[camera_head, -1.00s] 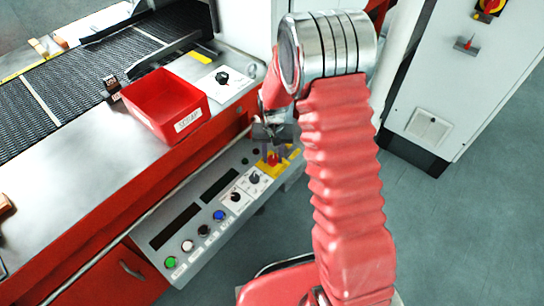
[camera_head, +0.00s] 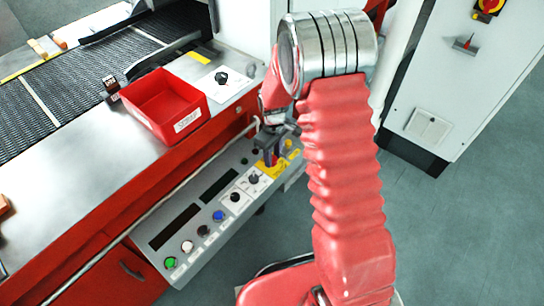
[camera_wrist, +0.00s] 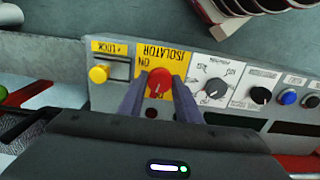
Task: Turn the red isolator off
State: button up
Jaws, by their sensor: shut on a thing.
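The red isolator knob (camera_wrist: 160,82) stands on a yellow plate (camera_wrist: 124,46) lettered ISOLATOR, upside down in the wrist view. An ON mark shows on the plate beside the knob. My gripper (camera_wrist: 160,88) is shut on the knob, one dark finger on each side. In the head view my gripper (camera_head: 272,157) is down at the yellow end of the sloping control panel (camera_head: 183,262) and mostly hides the knob. The knob's pointer direction cannot be made out.
A yellow LOCK knob (camera_wrist: 98,74) sits close beside the isolator. A black selector (camera_wrist: 214,88) is on its other side. A red scrap bin (camera_head: 165,103) stands on the ledge above. A white cabinet (camera_head: 455,80) is at right, with floor between.

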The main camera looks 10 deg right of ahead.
jog(key=shift+n, duration=1.1)
jog(key=o, duration=1.1)
jog(key=shift+c, duration=0.2)
notch_tip(320, 180, up, 14)
jog(key=shift+f, duration=0.15)
